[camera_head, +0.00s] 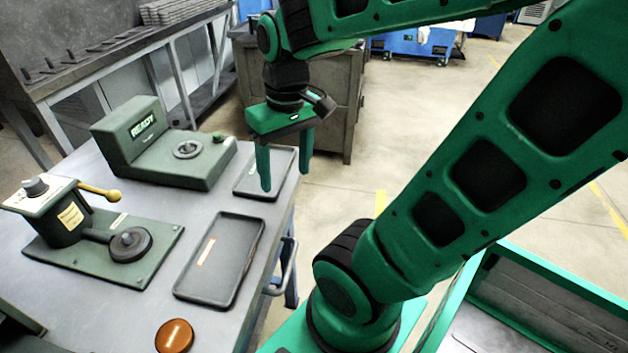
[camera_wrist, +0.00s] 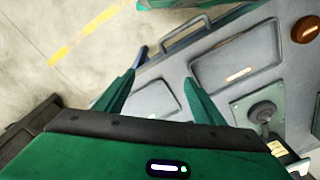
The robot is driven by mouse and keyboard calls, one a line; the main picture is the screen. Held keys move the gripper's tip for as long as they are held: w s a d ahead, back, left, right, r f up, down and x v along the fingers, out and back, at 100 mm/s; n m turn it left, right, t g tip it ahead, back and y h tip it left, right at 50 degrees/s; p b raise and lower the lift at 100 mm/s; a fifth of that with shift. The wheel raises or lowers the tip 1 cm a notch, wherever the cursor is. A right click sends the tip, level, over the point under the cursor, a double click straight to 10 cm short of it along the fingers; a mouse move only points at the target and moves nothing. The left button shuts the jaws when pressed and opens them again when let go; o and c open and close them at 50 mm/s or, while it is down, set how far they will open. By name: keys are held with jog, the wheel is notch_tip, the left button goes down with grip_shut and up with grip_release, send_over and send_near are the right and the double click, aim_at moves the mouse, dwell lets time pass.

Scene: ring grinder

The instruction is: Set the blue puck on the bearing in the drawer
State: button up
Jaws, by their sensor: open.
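I see no blue puck and no clear bearing in either view. My gripper (camera_head: 285,182) is open and empty, fingers pointing down, above the far small tray (camera_head: 249,187) at the table's right edge. In the wrist view my gripper (camera_wrist: 159,77) has this bare tray (camera_wrist: 155,105) between and below its fingers. A handle (camera_head: 286,268) sticks out from the table's right side, and the handle also shows in the wrist view (camera_wrist: 184,34). Whether it belongs to a drawer, I cannot tell; no open drawer interior shows.
A green READY machine (camera_head: 150,150) with a round ring seat stands left of my gripper. A fixture (camera_head: 70,215) with a yellow-knobbed lever is nearer. A larger empty tray (camera_head: 240,245) with an orange label and an orange round button (camera_head: 174,336) lie along the front.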

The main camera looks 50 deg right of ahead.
jog(key=s+d+f+m+g, duration=0.1)
jog(key=s+d+f+m, duration=0.1)
jog(key=s+d+m, duration=0.2)
jog(key=s, duration=0.3)
jog(key=shift+s+d, duration=0.2)
jog(key=shift+f, duration=0.1)
